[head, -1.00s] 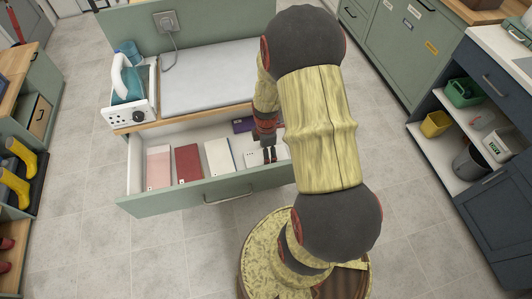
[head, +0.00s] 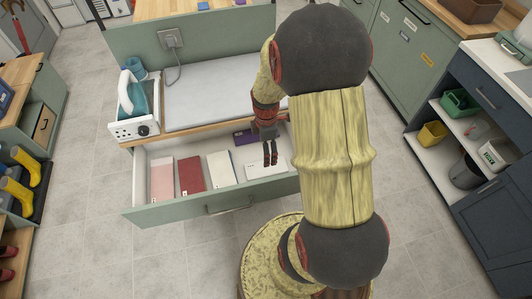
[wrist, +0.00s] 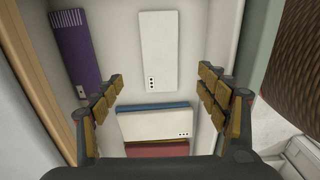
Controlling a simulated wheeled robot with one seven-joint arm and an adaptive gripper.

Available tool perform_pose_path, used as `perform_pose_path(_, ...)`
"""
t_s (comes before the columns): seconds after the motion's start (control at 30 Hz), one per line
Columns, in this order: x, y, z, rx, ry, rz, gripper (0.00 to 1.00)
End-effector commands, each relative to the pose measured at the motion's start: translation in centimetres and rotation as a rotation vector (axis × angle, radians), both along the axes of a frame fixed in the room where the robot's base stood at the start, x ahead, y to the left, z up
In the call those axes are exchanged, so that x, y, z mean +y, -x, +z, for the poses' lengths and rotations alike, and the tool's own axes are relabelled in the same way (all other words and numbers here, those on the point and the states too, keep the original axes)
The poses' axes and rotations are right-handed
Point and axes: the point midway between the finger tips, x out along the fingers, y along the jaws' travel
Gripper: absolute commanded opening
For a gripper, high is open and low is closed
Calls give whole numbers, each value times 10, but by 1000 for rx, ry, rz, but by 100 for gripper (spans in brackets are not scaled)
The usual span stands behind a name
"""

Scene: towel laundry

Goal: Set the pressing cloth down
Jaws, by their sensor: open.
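A folded white cloth with dark dots (wrist: 158,48) lies flat on the floor of the open drawer (head: 228,203). I take it for the pressing cloth, and it also shows at the right end of the drawer in the head view (head: 257,172). My gripper (wrist: 162,78) is open over the drawer, with its fingers spread to either side of the cloth in the wrist view. The fingers look clear of the cloth and hold nothing. In the head view my gripper (head: 270,163) points down in front of the cloth and hides part of it.
Other folded cloths lie in the drawer: purple (head: 246,137), cream (head: 221,168), red (head: 190,175) and pink (head: 162,180). A blue one shows under the cream one (wrist: 155,106). A steam iron (head: 132,100) stands left of the grey ironing surface (head: 215,92) behind the drawer.

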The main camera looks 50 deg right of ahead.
Motion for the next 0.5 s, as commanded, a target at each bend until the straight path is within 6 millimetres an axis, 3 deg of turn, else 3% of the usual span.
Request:
perform_pose_path(0.17,8,-7,26,-22,14,-37,74)
perform_pose_path(0.27,30,-19,68,-72,32,-129,74)
perform_pose_path(0.37,67,-25,126,-152,41,-273,74)
perform_pose_path(0.5,126,-11,200,-272,4,-502,74)
